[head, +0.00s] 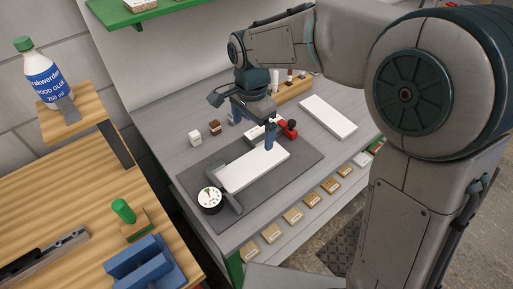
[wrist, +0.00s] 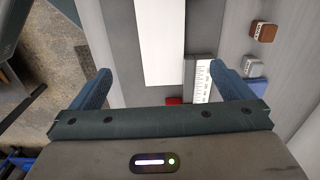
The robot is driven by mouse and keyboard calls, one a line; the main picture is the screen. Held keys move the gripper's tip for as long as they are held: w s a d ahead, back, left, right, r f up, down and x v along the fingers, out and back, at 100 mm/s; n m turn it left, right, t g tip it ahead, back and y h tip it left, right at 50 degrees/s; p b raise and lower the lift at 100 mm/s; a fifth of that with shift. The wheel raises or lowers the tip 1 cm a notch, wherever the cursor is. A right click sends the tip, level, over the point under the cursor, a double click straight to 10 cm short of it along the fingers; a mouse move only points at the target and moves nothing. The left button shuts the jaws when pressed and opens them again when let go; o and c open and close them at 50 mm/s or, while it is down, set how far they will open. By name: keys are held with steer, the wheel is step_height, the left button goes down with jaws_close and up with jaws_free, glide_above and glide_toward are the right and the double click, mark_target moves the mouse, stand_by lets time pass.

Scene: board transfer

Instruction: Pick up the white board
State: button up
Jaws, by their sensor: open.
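A white board (head: 250,172) lies on a dark grey mat (head: 301,160) on the workbench. A second white board (head: 328,117) lies on the bare bench to its right. My gripper (head: 268,138) is over the far right end of the board on the mat, its blue fingers pointing down. In the wrist view my gripper (wrist: 160,72) is open, with nothing between its fingers. The white board (wrist: 175,40) shows there ahead of the gap between the fingertips. How high the fingertips are above the board is hard to tell.
A round dial gauge (head: 209,198) and a grey bracket are at the board's near left end. A red item (head: 289,127) and a white marked block (wrist: 202,80) are close to the gripper. Small white (head: 195,138) and brown (head: 214,127) cubes stand on the bench behind.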

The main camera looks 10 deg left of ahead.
glide_above(253, 163)
steer(key=f, duration=0.5)
steer(key=f+p, duration=0.1)
steer(key=f, duration=0.2)
steer(key=shift+s+a+f, duration=0.1)
steer(key=shift+a+f, duration=0.1)
steer(key=shift+a, duration=0.15)
steer(key=f, duration=0.1)
steer(key=f+p, duration=0.1)
steer(key=f, duration=0.2)
steer(key=shift+d+f, duration=0.2)
steer(key=shift+d, duration=0.15)
steer(key=shift+f, duration=0.65)
steer(key=c, duration=1.1)
steer(key=shift+c, duration=0.5)
steer(key=shift+r, duration=0.55)
step_height(253, 163, up, 3)
steer(key=shift+d+r+b, duration=0.1)
steer(key=shift+r+b, duration=0.05)
steer(key=shift+b, duration=0.25)
steer(key=d+r+b, duration=0.2)
steer(key=d+r, duration=0.4)
steer(key=d, duration=0.5)
steer(key=shift+w+d+r, duration=0.25)
steer(key=shift+w+r, duration=0.1)
